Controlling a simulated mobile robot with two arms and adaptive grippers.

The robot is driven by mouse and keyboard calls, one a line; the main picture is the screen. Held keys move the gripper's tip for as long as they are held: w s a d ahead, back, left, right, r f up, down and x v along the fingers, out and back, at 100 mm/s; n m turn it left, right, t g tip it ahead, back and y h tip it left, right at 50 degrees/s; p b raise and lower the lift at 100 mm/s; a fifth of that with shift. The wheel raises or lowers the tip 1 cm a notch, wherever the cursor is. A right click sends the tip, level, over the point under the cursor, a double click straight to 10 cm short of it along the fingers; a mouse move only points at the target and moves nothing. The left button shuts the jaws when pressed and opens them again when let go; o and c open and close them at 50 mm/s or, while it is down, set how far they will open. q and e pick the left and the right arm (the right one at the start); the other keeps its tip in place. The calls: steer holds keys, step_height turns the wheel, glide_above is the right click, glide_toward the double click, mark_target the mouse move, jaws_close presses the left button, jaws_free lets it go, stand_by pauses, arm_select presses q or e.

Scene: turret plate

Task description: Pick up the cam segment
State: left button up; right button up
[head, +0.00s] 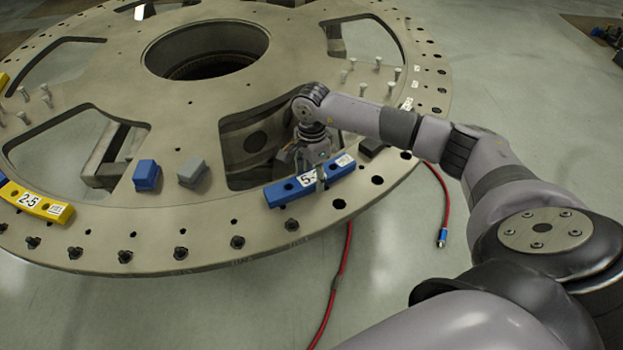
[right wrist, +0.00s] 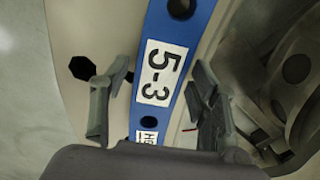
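The blue cam segment (head: 283,195), with a white 5-3 label, lies near the front rim of the turret plate. It also shows in the right wrist view (right wrist: 178,32), running from top to bottom between the fingers. My right gripper (head: 319,172) is at the segment, partly hidden in the head view by its own wrist. In the right wrist view its fingers (right wrist: 160,92) are spread, one on each side of the segment, with gaps between them and its sides. My left gripper is not in view.
The round turret plate (head: 190,112) has large cutouts, upright pins and bolts along its rim. A yellow segment (head: 40,203) labelled 2-5 lies at the left. A blue block (head: 147,175) and a grey block (head: 192,172) stand left of the blue segment. Red hoses (head: 345,268) hang below.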

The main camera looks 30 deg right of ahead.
steer(key=c, duration=1.2)
steer(key=shift+w+r, duration=0.1)
steer(key=shift+r, duration=0.1)
